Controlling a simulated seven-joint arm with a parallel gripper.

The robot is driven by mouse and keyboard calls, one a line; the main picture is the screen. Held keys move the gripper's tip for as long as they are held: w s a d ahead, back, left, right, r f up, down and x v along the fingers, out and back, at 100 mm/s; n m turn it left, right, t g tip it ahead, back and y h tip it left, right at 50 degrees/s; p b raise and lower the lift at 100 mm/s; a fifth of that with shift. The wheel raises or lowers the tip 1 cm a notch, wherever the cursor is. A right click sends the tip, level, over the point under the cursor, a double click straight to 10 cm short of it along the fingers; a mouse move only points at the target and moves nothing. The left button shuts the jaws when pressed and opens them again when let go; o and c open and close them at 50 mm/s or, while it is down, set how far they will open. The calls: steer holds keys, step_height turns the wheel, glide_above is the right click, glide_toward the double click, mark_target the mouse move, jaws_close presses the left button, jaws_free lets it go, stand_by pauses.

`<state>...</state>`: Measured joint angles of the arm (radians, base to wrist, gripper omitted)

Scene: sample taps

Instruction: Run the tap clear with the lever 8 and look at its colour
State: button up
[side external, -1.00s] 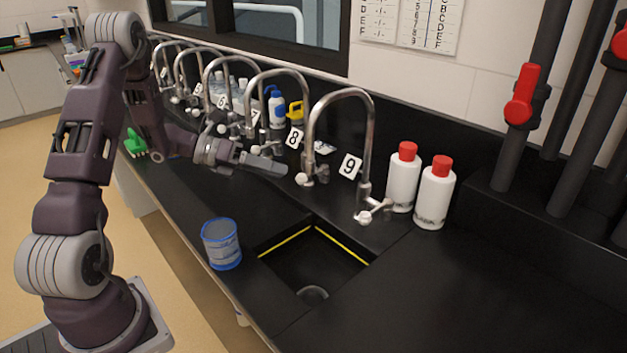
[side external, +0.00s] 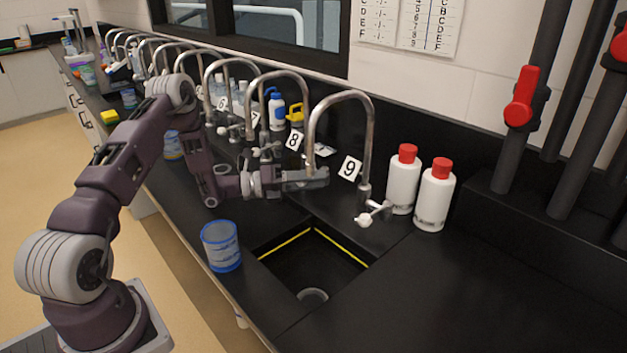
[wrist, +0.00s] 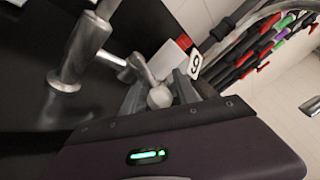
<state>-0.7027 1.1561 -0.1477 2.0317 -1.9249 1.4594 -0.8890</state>
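The number 8 card (side external: 294,140) stands at the foot of the tap 8 arch (side external: 280,76). My gripper (side external: 318,178) is low over the counter just below that card, beside the hanging spout of tap 9, and covers the lever 8 in the side view. In the wrist view, a metal lever with a pale round knob (wrist: 160,97) lies between the two grey fingers of my gripper (wrist: 160,88). The fingers are apart; I cannot tell whether either touches the knob. No running water shows.
A blue-rimmed clear beaker (side external: 221,247) stands left of the black sink (side external: 268,252). Lever 9 (side external: 375,212) and two red-capped white bottles (side external: 403,180) are to the right. The number 9 card (side external: 349,168) stands close by. The right-hand counter is clear.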

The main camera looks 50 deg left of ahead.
jaws_close()
stand_by(1.3)
